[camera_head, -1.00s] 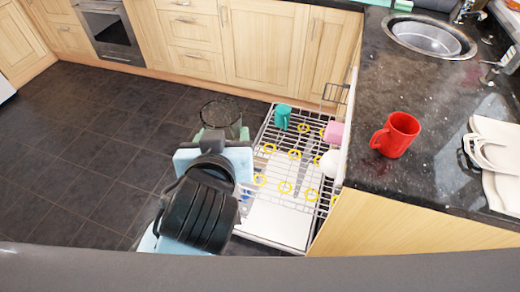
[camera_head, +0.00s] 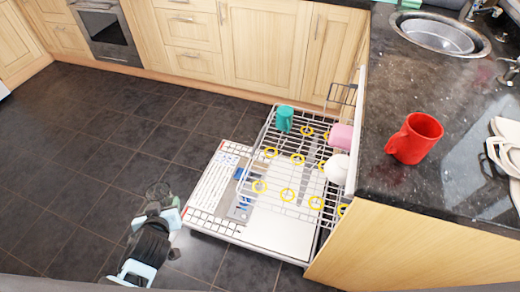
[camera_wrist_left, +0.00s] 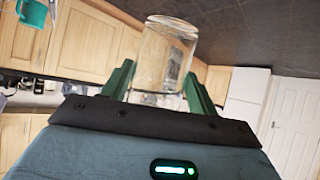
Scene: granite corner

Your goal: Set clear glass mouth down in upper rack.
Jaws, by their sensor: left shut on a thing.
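The clear glass (camera_head: 158,190) is in my left gripper (camera_head: 165,208), above the floor to the left of the dishwasher. In the left wrist view the glass (camera_wrist_left: 168,55) stands between the two green fingers, which are shut on it. I cannot tell for sure which way its mouth points. The upper rack (camera_head: 264,152) is a pulled-out wire rack with several yellow rings on it. My left gripper is apart from the rack, to its lower left. My right gripper is not in view.
A teal mug (camera_head: 284,118), a pink mug (camera_head: 341,137) and a white mug (camera_head: 336,167) are on the upper rack's far and right sides. The lower rack (camera_head: 206,190) and open door (camera_head: 270,238) lie below. A red mug (camera_head: 414,138) stands on the dark counter (camera_head: 400,200).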

